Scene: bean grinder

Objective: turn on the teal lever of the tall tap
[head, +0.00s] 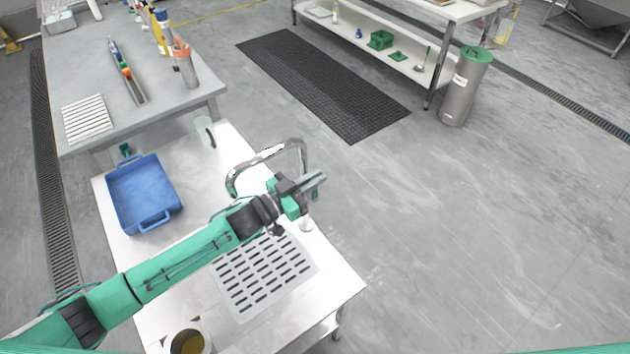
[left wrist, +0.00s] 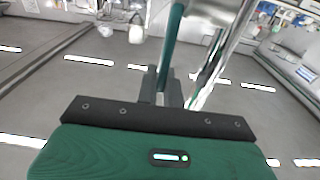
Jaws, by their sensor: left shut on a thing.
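The tall tap (head: 303,150) is a chrome gooseneck at the right edge of the white table, its spout arching to the left. Its teal lever (left wrist: 172,45) shows in the left wrist view as a slim teal bar running up from between my fingers. My left gripper (head: 312,182) is at the tap's upright and is shut on the lever; its fingers also show in the left wrist view (left wrist: 160,88). The chrome tap pipe (left wrist: 222,55) stands just right of the lever there. In the head view my gripper hides much of the lever. My right gripper is not in view.
A grey slotted drain mat (head: 262,272) lies under my left forearm. A blue tray (head: 143,190) stands at the table's left, and a cup with brown contents (head: 188,340) at the front. Open floor lies right of the table.

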